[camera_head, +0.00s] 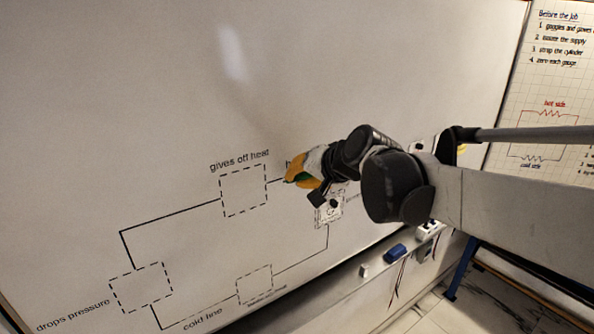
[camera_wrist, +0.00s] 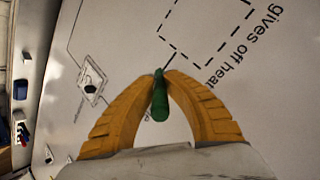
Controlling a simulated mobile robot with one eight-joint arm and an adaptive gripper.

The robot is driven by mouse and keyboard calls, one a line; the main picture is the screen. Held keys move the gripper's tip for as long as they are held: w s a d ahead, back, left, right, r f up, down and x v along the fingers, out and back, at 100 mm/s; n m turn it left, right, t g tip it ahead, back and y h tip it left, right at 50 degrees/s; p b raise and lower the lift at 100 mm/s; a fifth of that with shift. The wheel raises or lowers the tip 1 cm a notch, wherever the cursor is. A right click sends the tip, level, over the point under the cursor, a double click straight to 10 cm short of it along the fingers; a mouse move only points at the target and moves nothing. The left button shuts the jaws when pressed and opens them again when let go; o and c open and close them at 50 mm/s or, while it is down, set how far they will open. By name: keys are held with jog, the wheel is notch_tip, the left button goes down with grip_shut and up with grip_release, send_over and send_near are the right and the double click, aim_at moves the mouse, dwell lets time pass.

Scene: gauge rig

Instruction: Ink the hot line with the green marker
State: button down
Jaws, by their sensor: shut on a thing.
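My gripper (camera_head: 298,174) is close to the whiteboard, right of the dashed box (camera_head: 244,190) labelled "gives off heat". In the wrist view, its orange fingers (camera_wrist: 161,76) are shut on the green marker (camera_wrist: 160,98). The marker's dark tip points at the board beside a short black line (camera_wrist: 172,59) running to that dashed box. Whether the tip touches the board, I cannot tell. A label starting with "h" (camera_head: 288,163) and much of the line there are hidden behind my gripper.
A picture card (camera_head: 329,209) is on the whiteboard (camera_head: 130,90) below my gripper. The lower drawing has the "cold line" label (camera_head: 202,319). The board's ledge holds a blue eraser (camera_head: 396,251) and other small items. A paper chart (camera_head: 558,90) hangs at right.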

jog(key=shift+w+a, duration=0.45)
jog(key=shift+w, duration=0.25)
jog(key=shift+d, duration=0.15)
jog(key=shift+w+d+b, duration=1.05)
jog(key=shift+w+d, duration=2.85)
jog(key=shift+d, duration=1.75)
jog(key=shift+s+a, duration=1.3)
jog(key=shift+a, duration=0.65)
jog(key=shift+s+a, duration=1.35)
jog(key=shift+a, duration=0.6)
jog(key=shift+s+a, duration=1.3)
jog(key=shift+a, duration=0.65)
jog(key=shift+d, duration=0.1)
jog(key=shift+s+d, duration=0.55)
jog(key=shift+s, duration=0.25)
jog(key=shift+s+d, duration=0.55)
jog(key=shift+s, duration=0.3)
jog(key=shift+s+d, duration=0.55)
jog(key=shift+s, duration=0.25)
